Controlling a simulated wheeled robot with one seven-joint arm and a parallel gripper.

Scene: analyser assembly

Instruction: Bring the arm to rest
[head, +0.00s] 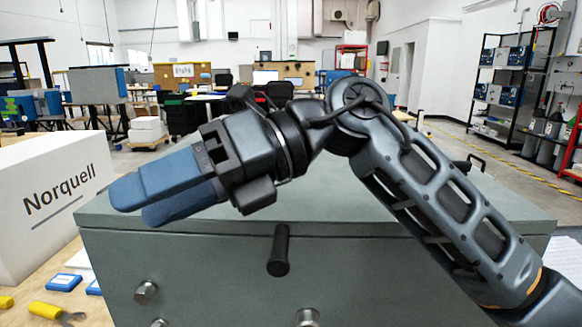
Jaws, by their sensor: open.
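My gripper (140,198) is at the left end of my arm, which crosses the picture from the lower right. Its blue fingers point left and slightly down, above the left part of the grey-green analyser case (200,262). The two fingers overlap in this view, and I see nothing held between them. The case lid looks closed, with a black handle (279,250) on its front. My arm hides much of the lid's top.
A white Norquell box (50,200) stands on the bench left of the case, close to my fingertips. A yellow-handled tool (50,311) and blue-and-white pieces (64,282) lie in front of it. Shelves (508,75) stand far off at the right.

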